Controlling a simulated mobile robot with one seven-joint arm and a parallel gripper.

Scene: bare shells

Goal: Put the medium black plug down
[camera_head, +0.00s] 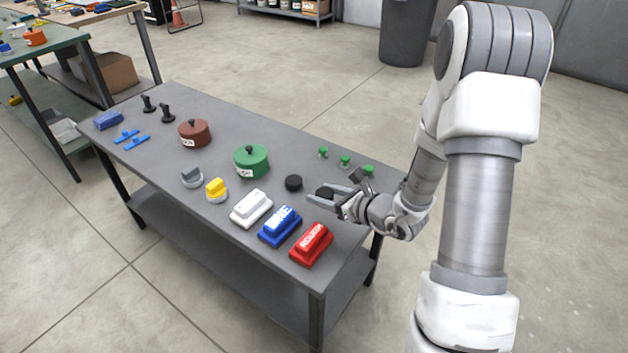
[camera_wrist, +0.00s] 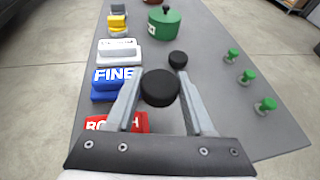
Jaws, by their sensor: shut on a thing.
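The medium black plug (camera_wrist: 160,88) is a short dark cylinder held between the two fingers of my gripper (camera_wrist: 160,95). In the head view my gripper (camera_head: 325,198) is over the right part of the grey table, with the plug (camera_head: 325,191) between its fingertips. I cannot tell whether the plug touches the table. A second, smaller-looking black plug (camera_head: 293,183) stands on the table just beyond the fingertips; it also shows in the wrist view (camera_wrist: 178,59).
White (camera_head: 251,208), blue (camera_head: 280,226) and red (camera_head: 311,244) labelled blocks line the table's front edge. A green lidded pot (camera_head: 251,161) stands behind. Several small green knobs (camera_head: 345,161) stand along the back. Bare tabletop (camera_wrist: 215,88) lies between plug and knobs.

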